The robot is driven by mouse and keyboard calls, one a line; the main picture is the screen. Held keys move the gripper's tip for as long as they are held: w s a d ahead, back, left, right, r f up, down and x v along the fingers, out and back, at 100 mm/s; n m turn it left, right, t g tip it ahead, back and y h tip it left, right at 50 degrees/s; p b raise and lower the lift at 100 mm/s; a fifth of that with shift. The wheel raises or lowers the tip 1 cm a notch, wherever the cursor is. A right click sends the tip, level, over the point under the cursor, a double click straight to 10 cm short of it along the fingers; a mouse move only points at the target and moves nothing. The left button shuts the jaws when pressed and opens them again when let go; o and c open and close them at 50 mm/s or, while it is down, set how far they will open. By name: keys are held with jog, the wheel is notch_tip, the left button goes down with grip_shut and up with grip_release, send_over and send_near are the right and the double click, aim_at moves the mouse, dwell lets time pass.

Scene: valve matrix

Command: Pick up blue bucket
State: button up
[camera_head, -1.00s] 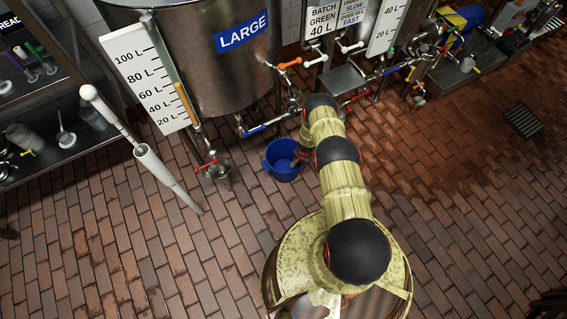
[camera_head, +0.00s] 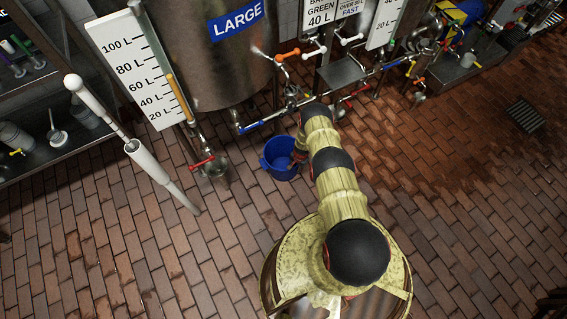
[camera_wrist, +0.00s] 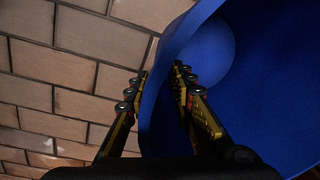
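The blue bucket (camera_head: 281,158) stands on the brick floor below the large metal tank, left of my arm in the head view. In the wrist view the bucket (camera_wrist: 265,85) fills the right side, seen close from above. My gripper (camera_wrist: 160,76) straddles the bucket's near wall there. One finger is outside over the bricks and the other is inside the bucket. The fingers are close together, but whether both press on the wall is not clear. In the head view the gripper is mostly hidden behind my arm, at the bucket's right side.
The tank (camera_head: 205,60) and blue-handled pipe (camera_head: 262,122) are just behind the bucket. A red-handled valve (camera_head: 203,162) is to its left, with a white pole (camera_head: 150,165) farther left. The floor (camera_head: 130,250) in front is clear.

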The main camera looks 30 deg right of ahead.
jog(key=shift+c, duration=1.2)
grip_shut()
